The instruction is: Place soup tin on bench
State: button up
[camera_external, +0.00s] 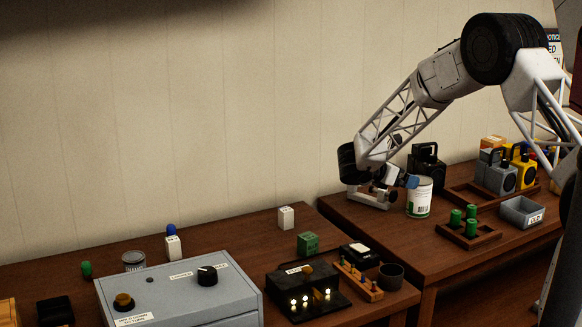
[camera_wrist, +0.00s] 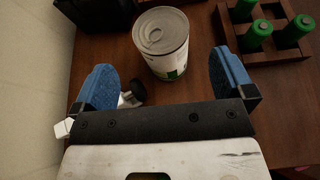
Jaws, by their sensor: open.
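The soup tin (camera_external: 419,198), white and green with a barcode label, stands upright on the right-hand wooden bench (camera_external: 345,204). In the wrist view the tin (camera_wrist: 160,42) shows its ring-pull lid, just ahead of and between the blue fingers. My gripper (camera_wrist: 163,85) is open and empty, with one finger on each side of the gap. In the external view my gripper (camera_external: 398,188) is low over the bench, just left of the tin. One finger is partly hidden there, and I cannot tell whether either finger touches the tin.
A wooden tray with green cylinders (camera_external: 468,236) and a grey bin (camera_external: 522,212) lie right of the tin. A black radio-like box (camera_external: 426,165) stands behind it. A grey control box (camera_external: 180,290) and small blocks occupy the left bench.

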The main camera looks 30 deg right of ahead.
jog(key=shift+v, duration=1.65)
